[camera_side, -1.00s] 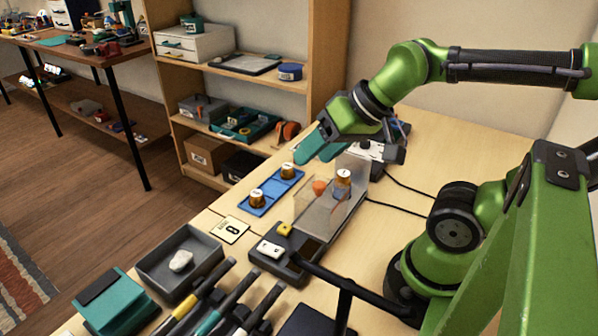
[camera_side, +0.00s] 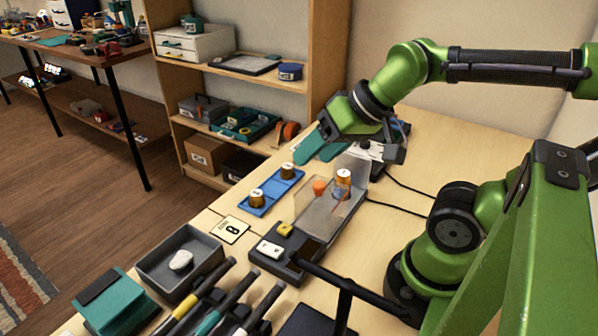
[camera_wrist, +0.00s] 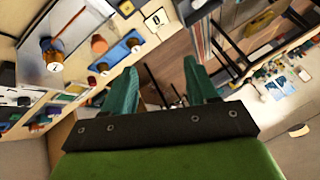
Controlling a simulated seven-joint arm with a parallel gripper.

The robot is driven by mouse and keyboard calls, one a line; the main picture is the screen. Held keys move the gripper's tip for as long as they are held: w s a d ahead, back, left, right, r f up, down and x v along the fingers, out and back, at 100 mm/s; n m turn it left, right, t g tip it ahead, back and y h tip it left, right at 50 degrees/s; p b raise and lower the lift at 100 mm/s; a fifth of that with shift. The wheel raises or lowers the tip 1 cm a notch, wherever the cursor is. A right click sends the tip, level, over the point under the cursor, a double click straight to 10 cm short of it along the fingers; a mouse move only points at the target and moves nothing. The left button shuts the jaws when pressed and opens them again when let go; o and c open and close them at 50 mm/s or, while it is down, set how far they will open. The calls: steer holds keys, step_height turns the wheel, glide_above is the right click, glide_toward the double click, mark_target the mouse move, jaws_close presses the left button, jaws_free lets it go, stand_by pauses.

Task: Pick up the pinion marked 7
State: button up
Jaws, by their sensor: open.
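An amber pinion with a pale, marked top (camera_side: 343,177) stands upright at the far end of a grey device, by a clear cover (camera_side: 314,208). It also shows in the wrist view (camera_wrist: 52,54), at the left; its mark is too small to read surely. Two more amber pinions (camera_side: 257,198) (camera_side: 288,171) stand on a blue tray (camera_side: 271,191) to its left; I cannot read their marks. My gripper (camera_side: 318,146) is above and beyond the device, apart from all pinions. Its teal fingers (camera_wrist: 160,68) are open with nothing between them.
An orange knob (camera_side: 320,187) is beside the marked pinion. A card marked 8 or 0 (camera_side: 230,230) lies near the blue tray. A grey bin (camera_side: 150,262) and several dark-handled tools (camera_side: 235,293) are in front. Cables (camera_side: 400,186) run across the right of the table.

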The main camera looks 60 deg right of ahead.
steer(key=n+g+h, duration=0.3)
steer(key=n+g, duration=0.5)
steer(key=g, duration=0.1)
glide_above(344, 173)
steer(key=w+a, duration=0.1)
steer(key=w, duration=0.1)
step_height(344, 173, down, 3)
steer(key=f, duration=0.5)
steer(key=s+f, duration=0.1)
steer(key=f, duration=0.4)
steer(key=s+d+f, duration=0.1)
steer(key=f, duration=0.5)
steer(key=shift+f, duration=0.1)
steer(key=c, duration=0.8)
